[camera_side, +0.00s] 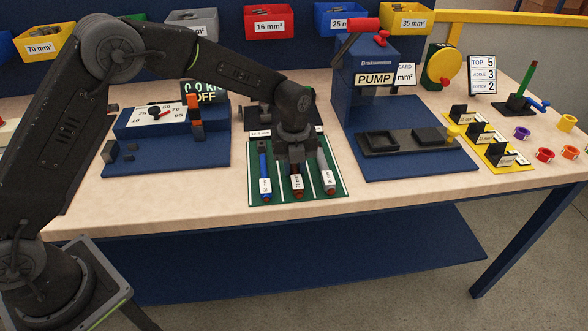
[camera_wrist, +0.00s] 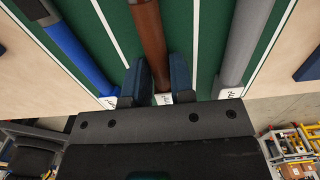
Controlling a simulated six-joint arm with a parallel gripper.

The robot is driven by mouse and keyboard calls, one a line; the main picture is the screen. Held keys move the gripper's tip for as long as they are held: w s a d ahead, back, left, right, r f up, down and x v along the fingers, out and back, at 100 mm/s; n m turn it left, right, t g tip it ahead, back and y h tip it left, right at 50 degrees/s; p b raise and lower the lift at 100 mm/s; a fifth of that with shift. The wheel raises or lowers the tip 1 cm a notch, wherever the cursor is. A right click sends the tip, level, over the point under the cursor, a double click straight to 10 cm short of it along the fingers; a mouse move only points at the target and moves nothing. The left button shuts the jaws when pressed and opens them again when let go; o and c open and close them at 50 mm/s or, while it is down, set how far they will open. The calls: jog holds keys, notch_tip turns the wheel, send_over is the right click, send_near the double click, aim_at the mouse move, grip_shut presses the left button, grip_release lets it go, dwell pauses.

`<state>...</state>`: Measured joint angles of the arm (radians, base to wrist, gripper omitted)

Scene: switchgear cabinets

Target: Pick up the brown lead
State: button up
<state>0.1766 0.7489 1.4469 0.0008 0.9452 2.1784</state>
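The brown lead (camera_wrist: 150,35) lies on a green board (camera_side: 258,199) with white dividing lines, in the middle lane between a blue lead (camera_side: 263,165) and a grey lead (camera_side: 328,175). My gripper (camera_wrist: 160,72) points down over it, with one finger on each side. In the wrist view no clear gap shows between the fingers and the lead, so they look shut on it. In the side view my gripper (camera_side: 297,165) hides most of the brown lead; only its near end with a white label (camera_side: 298,183) shows. The lead still appears to rest on the board.
A blue station with a dial (camera_side: 160,115) stands left of the board. The blue pump unit (camera_side: 372,85) stands to the right. Farther right are yellow holders (camera_side: 490,150) and coloured rings (camera_side: 545,154). Coloured bins line the back. The table's front edge is close to the board.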

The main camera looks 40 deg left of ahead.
grip_shut()
jog(key=shift+r, duration=0.15)
